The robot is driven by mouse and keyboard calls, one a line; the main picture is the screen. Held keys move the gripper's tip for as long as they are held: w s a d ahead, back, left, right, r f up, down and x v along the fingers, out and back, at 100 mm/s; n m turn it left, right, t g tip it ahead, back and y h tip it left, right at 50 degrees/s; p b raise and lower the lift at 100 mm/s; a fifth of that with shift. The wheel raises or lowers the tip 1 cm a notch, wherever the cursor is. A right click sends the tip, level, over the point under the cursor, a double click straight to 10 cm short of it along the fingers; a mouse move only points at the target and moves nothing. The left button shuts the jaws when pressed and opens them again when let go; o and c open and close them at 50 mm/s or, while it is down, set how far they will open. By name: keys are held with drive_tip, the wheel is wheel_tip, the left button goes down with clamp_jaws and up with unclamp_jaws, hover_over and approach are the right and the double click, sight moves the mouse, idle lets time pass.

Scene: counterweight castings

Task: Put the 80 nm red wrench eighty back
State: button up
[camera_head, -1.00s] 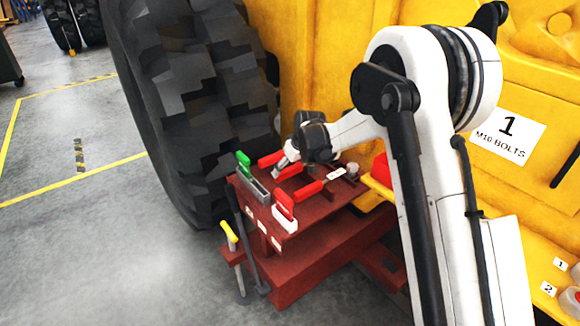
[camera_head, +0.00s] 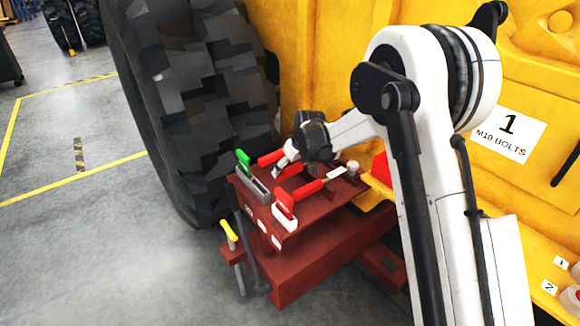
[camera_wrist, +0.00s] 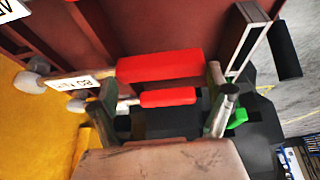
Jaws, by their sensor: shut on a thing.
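The red wrench (camera_wrist: 160,66) has a thick red handle and a white tag (camera_wrist: 75,83) that starts with "80". In the wrist view its handle lies between the fingertips of my gripper (camera_wrist: 163,95), and the tag end reaches out to the left. My gripper appears shut on it. In the head view my gripper (camera_head: 284,163) is low over the dark red tool stand (camera_head: 290,228), among several red handles. My fingers partly hide them there, so I cannot tell from that view whether the wrench touches the stand.
A thinner red handle (camera_wrist: 168,97) lies beside the wrench. A green-handled tool (camera_head: 243,160) and a red one in a white holder (camera_head: 284,205) stand at the near edge. A large tyre (camera_head: 190,100) is close on the left, and a yellow machine body (camera_head: 300,70) behind.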

drive_tip(key=shift+f, duration=0.15)
drive_tip(key=o, duration=1.8)
drive_tip(key=shift+c, duration=0.2)
drive_tip(key=w+a+r+p+v, duration=0.1)
drive_tip(key=w+p+v, duration=0.1)
drive_tip(key=v, duration=1.6)
drive_tip(key=shift+a+r+p, duration=0.2)
drive_tip(key=shift+r+p, duration=0.1)
drive_tip(key=shift+p, duration=0.4)
drive_tip(key=shift+s, duration=0.1)
